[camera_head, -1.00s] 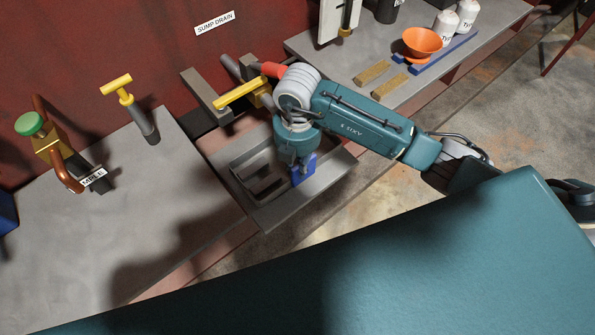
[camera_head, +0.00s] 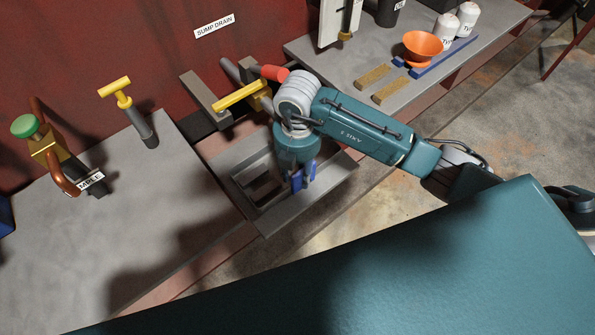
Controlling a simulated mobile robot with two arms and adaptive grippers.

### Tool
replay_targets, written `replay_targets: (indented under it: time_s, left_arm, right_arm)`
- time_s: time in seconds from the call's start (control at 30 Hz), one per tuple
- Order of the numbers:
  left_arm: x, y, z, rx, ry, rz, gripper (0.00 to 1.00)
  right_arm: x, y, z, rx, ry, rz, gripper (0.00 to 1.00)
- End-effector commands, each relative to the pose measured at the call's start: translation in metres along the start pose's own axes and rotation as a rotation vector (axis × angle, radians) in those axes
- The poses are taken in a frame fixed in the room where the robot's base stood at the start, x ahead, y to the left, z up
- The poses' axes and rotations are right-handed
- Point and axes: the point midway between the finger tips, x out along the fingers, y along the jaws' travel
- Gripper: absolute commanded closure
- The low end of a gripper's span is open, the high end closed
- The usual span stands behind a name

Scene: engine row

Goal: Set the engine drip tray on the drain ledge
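A grey rectangular drip tray (camera_head: 242,182) with raised walls and a dark hollow lies level at the centre, below the yellow-handled drain valve (camera_head: 240,95). Its bounds against the grey drain ledge (camera_head: 300,209) around it are hard to tell. My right gripper (camera_head: 304,182) points down at the tray's right side. Its two blue fingertips show apart with a gap between them. Whether they touch the tray's wall is not clear. My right arm hides the back right corner. My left gripper is out of view.
A left bench (camera_head: 130,235) carries a yellow T-handle (camera_head: 118,88) and a green-capped fitting (camera_head: 27,125). The right bench (camera_head: 470,55) holds an orange funnel (camera_head: 422,46), white bottles (camera_head: 458,22) and brass-coloured bars (camera_head: 373,76). The front of the left bench is clear.

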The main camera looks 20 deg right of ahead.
Motion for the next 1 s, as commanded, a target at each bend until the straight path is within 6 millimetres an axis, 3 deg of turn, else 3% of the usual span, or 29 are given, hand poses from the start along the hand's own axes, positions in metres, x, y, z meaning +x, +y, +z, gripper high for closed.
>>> replay_targets:
  time_s: [0.6, 0.73, 1.0]
  left_arm:
    - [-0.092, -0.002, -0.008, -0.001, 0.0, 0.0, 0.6]
    - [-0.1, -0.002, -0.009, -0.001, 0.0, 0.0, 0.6]
    - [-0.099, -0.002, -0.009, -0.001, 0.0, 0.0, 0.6]
  right_arm:
    - [-0.108, 0.0, 0.0, -0.001, -0.001, 0.001, 0.66]
    - [-0.118, 0.0, 0.0, 0.0, 0.0, 0.0, 0.66]
    - [-0.118, 0.0, 0.0, 0.0, 0.0, 0.0, 0.66]
